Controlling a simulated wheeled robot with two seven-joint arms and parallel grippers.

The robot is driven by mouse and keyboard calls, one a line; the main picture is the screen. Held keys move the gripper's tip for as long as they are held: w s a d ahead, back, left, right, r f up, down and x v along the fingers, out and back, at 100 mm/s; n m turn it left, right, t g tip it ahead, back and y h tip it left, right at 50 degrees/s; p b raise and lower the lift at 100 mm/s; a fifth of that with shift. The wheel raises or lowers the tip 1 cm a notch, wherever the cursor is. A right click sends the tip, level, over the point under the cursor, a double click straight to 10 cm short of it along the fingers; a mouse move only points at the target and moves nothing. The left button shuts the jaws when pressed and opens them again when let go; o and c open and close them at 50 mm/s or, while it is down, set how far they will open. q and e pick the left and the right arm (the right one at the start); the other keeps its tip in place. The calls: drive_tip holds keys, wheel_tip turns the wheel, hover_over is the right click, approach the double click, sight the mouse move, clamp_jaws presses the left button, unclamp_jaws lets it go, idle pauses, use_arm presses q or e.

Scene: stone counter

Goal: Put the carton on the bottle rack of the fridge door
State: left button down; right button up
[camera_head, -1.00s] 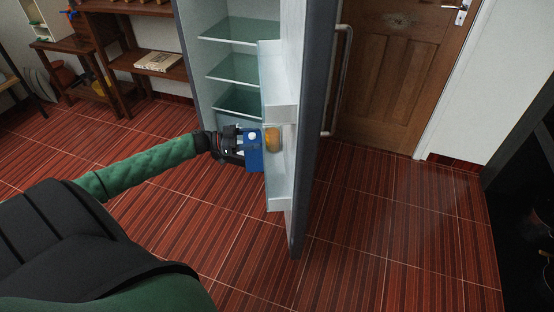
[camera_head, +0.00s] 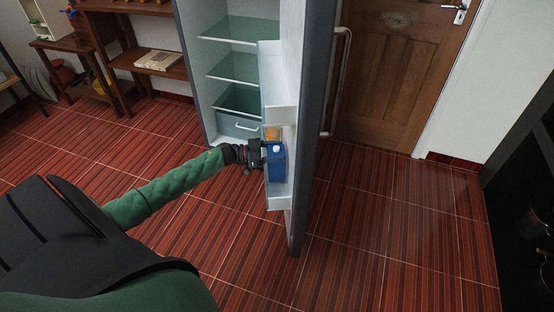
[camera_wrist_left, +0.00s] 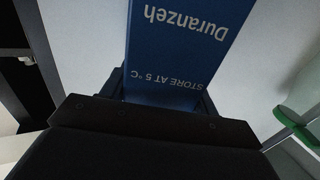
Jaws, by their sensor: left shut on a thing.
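The blue carton (camera_head: 276,166) with a white cap is held by my left gripper (camera_head: 264,158), which is shut on it. In the head view the carton appears upright in front of the fridge door's bottle rack (camera_head: 279,198). I cannot tell whether it touches the rack floor. In the left wrist view the carton (camera_wrist_left: 180,50) shows white lettering and fills the space between the fingers. The open fridge door (camera_head: 310,120) stands edge-on to the head camera. My right gripper is not in view.
An orange item (camera_head: 271,133) sits in the door rack just behind the carton. The fridge interior has glass shelves (camera_head: 235,67) and a drawer (camera_head: 240,127). A wooden shelf unit (camera_head: 150,62) stands at the back left. The tiled floor (camera_head: 190,220) is clear.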

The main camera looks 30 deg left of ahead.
use_arm(q)
wheel_tip(320, 180, down, 4)
drive_tip(key=shift+w+d+f, duration=0.15)
drive_tip(key=shift+f, duration=0.05)
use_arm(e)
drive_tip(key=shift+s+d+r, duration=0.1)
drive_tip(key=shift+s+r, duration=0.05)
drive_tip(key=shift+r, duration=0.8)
use_arm(q)
drive_tip(key=c, duration=0.8)
unclamp_jaws()
drive_tip(key=shift+f, duration=0.1)
drive_tip(key=o, duration=0.4)
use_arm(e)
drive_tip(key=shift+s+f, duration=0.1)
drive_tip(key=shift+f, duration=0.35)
